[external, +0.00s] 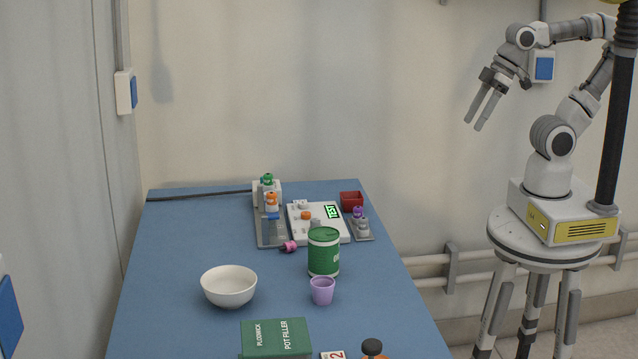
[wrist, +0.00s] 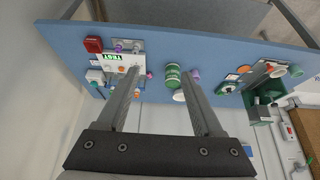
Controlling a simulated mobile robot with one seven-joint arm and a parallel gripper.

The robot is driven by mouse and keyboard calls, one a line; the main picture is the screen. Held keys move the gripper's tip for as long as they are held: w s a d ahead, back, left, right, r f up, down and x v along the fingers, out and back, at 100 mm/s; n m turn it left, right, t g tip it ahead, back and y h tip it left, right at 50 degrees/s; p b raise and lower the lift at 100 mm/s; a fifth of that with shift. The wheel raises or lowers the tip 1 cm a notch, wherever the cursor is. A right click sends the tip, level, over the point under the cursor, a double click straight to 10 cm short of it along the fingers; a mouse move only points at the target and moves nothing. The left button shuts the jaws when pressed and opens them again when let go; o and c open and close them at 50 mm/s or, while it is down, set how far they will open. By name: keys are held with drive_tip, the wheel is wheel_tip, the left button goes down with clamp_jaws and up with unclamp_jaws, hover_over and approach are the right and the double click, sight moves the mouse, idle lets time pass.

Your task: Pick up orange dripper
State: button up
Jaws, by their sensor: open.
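The orange dripper (external: 271,201) has an orange top and a pale body. My gripper (external: 472,126) is open and empty. It hangs in the air to the right of the table, well apart from the dripper and higher up. Its two spread fingers also frame the wrist view (wrist: 160,72).
The white device (external: 328,235) with an orange knob stands beside the dripper. A pink item (external: 289,246), green can (external: 323,252), purple cup (external: 322,291), white bowl (external: 229,286) and green box (external: 275,337) stand nearer. A red box (external: 351,200) is at the back right. The left front tabletop is clear.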

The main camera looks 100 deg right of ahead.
drive_tip(key=w+d+f+t+h, duration=0.1)
drive_tip(key=w+d+h, duration=0.1)
drive_tip(key=w+d, duration=0.5)
drive_tip(key=n+t+y+p, duration=0.2)
drive_tip(key=t+y, duration=0.2)
drive_tip(key=t, duration=0.3)
approach(270, 204)
drive_tip(key=x, duration=0.6)
drive_tip(key=d+r+x, duration=0.1)
drive_tip(key=x, duration=0.2)
drive_tip(key=shift+w+f, duration=0.1)
drive_tip(key=shift+w, duration=0.3)
clamp_jaws()
